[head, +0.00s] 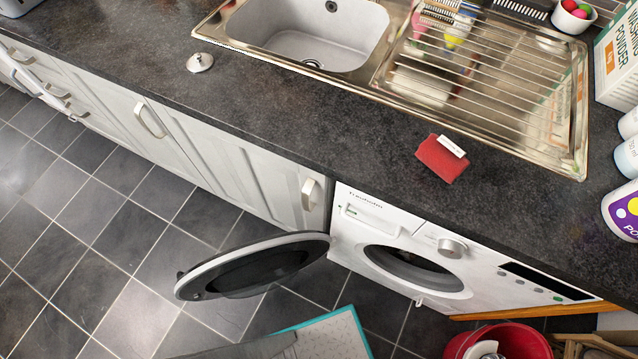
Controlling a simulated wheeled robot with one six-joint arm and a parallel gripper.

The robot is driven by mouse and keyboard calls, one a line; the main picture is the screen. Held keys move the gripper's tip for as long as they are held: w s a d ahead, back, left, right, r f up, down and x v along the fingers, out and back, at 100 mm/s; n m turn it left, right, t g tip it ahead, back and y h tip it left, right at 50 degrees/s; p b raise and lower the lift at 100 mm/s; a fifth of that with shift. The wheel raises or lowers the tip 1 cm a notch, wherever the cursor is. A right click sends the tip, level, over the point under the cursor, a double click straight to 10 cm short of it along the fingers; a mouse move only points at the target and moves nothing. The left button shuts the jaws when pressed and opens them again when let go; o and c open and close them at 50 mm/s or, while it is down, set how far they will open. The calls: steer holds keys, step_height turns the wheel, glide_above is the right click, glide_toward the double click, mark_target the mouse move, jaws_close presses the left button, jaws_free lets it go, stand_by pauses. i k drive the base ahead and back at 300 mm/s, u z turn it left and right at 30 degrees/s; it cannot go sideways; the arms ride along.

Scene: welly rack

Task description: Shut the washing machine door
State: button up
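The white washing machine (470,272) is built in under the dark counter, right of the cabinets. Its round door (255,265), with a dark window and pale rim, is swung wide open to the left and stands out over the floor. The round drum opening (414,268) is uncovered and looks dark inside. A dial and a dark display are on the front panel. My gripper does not show in the head view.
A teal-edged pale board or box (322,338) lies below the machine. A red bucket (510,341) stands at lower right beside a wooden crate (590,346). The tiled floor (110,240) at left is clear. Cabinet handles (150,121) stick out left of the door.

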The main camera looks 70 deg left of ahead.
mark_target(259, 262)
steer(key=z, duration=0.85)
steer(key=k, duration=2.5)
steer(key=u, duration=1.3)
steer(key=i, duration=0.5)
steer(key=u, duration=0.85)
steer(key=k, duration=0.5)
steer(key=u, duration=0.1)
